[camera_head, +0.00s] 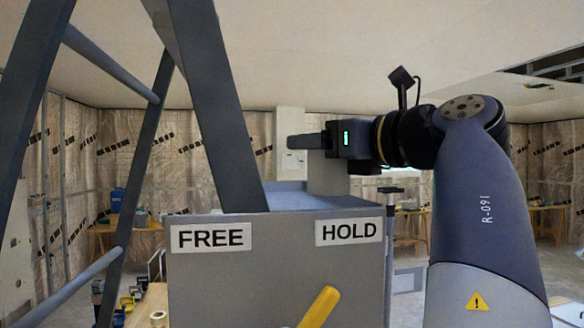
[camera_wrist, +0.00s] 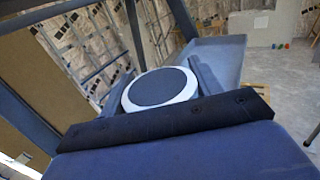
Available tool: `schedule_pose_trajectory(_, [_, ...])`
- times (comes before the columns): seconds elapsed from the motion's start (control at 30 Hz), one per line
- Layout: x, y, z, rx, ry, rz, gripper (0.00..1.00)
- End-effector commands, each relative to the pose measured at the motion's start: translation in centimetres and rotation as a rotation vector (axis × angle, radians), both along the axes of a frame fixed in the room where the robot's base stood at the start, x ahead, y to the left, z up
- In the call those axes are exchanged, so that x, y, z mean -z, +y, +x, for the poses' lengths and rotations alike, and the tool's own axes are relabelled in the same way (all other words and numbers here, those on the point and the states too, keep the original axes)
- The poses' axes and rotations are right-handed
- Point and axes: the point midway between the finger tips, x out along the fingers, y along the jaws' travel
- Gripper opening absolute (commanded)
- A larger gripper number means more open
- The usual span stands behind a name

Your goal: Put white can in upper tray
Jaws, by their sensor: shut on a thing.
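The white can (camera_wrist: 160,90), with a round dark top inside a white rim, sits between the two fingers of my gripper (camera_wrist: 158,84) in the wrist view. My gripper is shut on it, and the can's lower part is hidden. In the head view my gripper (camera_head: 306,141) points left, above the blue-grey upper tray (camera_head: 290,201). A pale shape shows behind the fingers there; I cannot tell whether it is the can. The tray (camera_wrist: 222,52) also shows beyond the can in the wrist view. I see nothing lying on its visible part.
Below the tray is a grey panel (camera_head: 270,262) with FREE and HOLD labels and a yellow lever (camera_head: 319,308). Dark ladder-like rails (camera_head: 222,110) rise close to the left of my gripper. Workbenches (camera_head: 408,226) stand far back, and open floor (camera_wrist: 280,80) shows at the right.

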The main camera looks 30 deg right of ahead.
Motion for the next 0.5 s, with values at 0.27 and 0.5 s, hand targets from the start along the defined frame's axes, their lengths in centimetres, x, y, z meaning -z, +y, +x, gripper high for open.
schedule_pose_trajectory(0.27, [2.7, 0.0, 0.0, 0.0, 0.001, 0.002, 0.31])
schedule_pose_trajectory(0.5, [3.5, 0.0, 0.0, 0.0, -0.001, 0.0, 0.31])
